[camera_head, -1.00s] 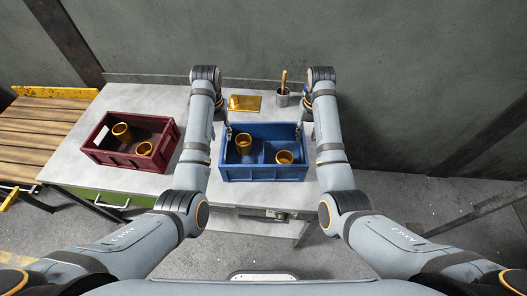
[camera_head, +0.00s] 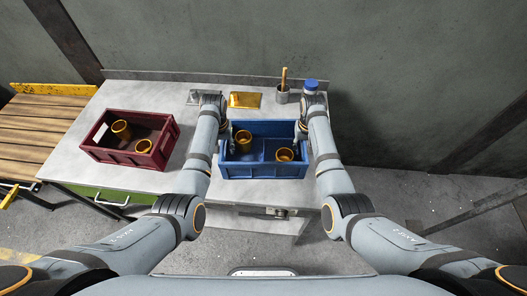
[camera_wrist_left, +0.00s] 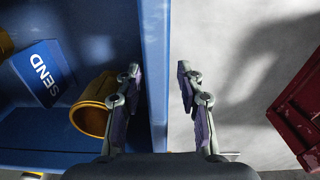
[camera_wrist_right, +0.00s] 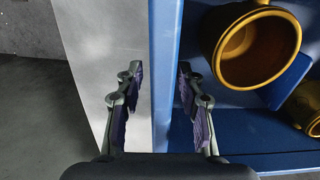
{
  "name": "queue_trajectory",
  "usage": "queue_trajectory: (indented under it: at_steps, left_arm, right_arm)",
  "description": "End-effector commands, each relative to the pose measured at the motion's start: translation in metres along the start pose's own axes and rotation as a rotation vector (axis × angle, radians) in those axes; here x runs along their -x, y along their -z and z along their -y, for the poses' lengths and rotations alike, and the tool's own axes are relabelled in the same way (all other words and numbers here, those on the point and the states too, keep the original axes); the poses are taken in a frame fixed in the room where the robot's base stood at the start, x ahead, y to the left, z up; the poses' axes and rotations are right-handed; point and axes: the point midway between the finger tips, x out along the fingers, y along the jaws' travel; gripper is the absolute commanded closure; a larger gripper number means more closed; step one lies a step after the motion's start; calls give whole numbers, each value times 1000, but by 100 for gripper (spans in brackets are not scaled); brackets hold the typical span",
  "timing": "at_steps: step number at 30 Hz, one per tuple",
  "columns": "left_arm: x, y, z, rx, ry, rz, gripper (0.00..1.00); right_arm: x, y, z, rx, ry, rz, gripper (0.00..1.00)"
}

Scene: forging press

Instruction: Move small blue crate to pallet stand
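The small blue crate (camera_head: 262,174) stands on the grey workbench, with two gold cup-like parts inside. My left gripper (camera_wrist_left: 159,72) is open, its fingers on either side of the crate's left wall, with gaps to the wall. A gold part (camera_wrist_left: 92,105) and a blue "SEND" label (camera_wrist_left: 42,73) show inside the crate there. My right gripper (camera_wrist_right: 160,72) is open around the crate's right wall in the same way. A gold part (camera_wrist_right: 255,50) is close to its inner finger. The wooden slatted pallet stand (camera_head: 35,135) is at the far left.
A dark red crate (camera_head: 128,155) with two gold parts (camera_head: 122,129) sits on the bench left of the blue crate. Behind are a gold plate (camera_head: 244,100), a grey cup with a handle (camera_head: 282,95) and a blue-capped container (camera_head: 310,86). Bench (camera_head: 190,150) shows between the crates.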

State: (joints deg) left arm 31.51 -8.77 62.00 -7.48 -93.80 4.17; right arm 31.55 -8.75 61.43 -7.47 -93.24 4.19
Motion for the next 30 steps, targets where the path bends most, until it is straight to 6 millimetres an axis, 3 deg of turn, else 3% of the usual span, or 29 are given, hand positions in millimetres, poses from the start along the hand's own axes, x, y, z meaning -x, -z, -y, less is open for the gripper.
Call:
queue_trajectory:
  at_steps: [4, 12, 30]
  left_arm:
    - [0, 0, 0, 0, 0, 0, 65]
    - [0, 0, 0, 0, 0, 0, 100]
    - [5, 1, 0, 0, 0, -4, 100]
  right_arm:
    - [0, 0, 0, 0, 0, 0, 65]
    - [0, 0, 0, 0, 0, 0, 100]
    - [5, 1, 0, 0, 0, -3, 100]
